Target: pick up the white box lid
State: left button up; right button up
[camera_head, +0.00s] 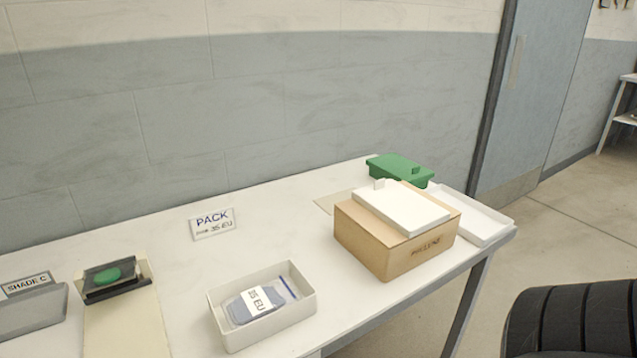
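The white box lid (403,209) is a flat panel with a small raised tab at its back left corner. It lies on top of a tan cardboard-coloured box (400,257) at the right part of the white table. The box has dark lettering on its front right side. Neither of my grippers shows in the head view. A black ribbed shape at the lower right corner may be part of my own arm, but no fingers are visible there.
An open white box (226,317) holds a grey packet labelled 35 EU. A green lidded box (400,168) and a white tray (483,224) sit behind the tan box. A PACK sign (213,223) stands near the wall. Clear tabletop lies left of the tan box.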

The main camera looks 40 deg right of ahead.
aim_at(411, 214)
jog(key=z, duration=1.9)
